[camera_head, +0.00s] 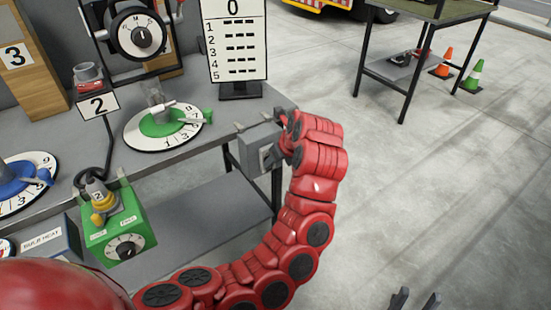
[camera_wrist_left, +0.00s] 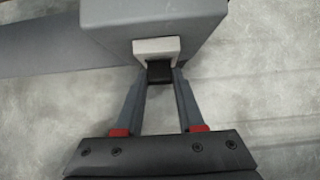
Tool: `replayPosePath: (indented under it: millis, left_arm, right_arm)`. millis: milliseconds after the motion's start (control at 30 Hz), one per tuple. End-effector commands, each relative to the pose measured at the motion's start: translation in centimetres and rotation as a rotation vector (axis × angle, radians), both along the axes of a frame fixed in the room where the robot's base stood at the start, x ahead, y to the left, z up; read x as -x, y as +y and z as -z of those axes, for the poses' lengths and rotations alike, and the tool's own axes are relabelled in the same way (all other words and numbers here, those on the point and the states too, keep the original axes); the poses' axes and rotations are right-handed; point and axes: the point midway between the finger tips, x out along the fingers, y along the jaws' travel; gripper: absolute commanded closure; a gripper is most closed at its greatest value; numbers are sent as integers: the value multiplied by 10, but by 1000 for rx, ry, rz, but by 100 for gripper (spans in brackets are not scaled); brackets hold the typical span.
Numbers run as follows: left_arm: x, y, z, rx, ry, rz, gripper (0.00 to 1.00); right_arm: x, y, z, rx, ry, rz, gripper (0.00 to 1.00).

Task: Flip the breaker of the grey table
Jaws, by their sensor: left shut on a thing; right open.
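The grey table (camera_head: 190,90) runs along the left in the head view. A grey breaker box (camera_head: 257,140) is fixed at its right end, with a pale switch surround on its side. In the left wrist view the breaker box (camera_wrist_left: 150,18) fills the top, and a small black switch (camera_wrist_left: 159,72) sticks out of its white surround (camera_wrist_left: 156,46). My left gripper (camera_wrist_left: 160,78) is shut on the black switch, one finger on each side. In the head view my red left arm hides most of that gripper. My right gripper (camera_head: 416,296) is open and empty at the bottom edge, over the floor.
A second table (camera_head: 440,12) and cones (camera_head: 474,76) stand at the back right. The right floor is clear.

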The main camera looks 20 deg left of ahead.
Motion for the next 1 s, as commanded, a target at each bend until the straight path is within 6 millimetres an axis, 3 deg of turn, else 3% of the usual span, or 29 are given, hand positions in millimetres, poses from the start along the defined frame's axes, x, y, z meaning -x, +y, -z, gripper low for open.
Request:
replayPosePath:
  millis: [67,100,233,533,667,867,1000]
  left_arm:
    - [0,0,0,0,-2,0,100]
    - [0,0,0,0,-1,-1,55]
    - [0,0,0,0,-1,-1,32]
    - [0,0,-1,-1,-1,0,32]
    - [3,-6,-11,0,-4,2,32]
    - [18,-25,-50,0,-3,3,32]
    - [31,-40,-87,1,1,4,32]
  right_arm:
    - [0,0,0,0,0,0,50]
    - [0,0,0,0,0,0,50]
    - [0,0,0,0,0,0,50]
    - [0,0,0,0,0,0,50]
    - [0,0,-1,0,0,0,50]
    - [0,0,-10,0,0,0,50]
    - [0,0,-46,0,0,0,50]
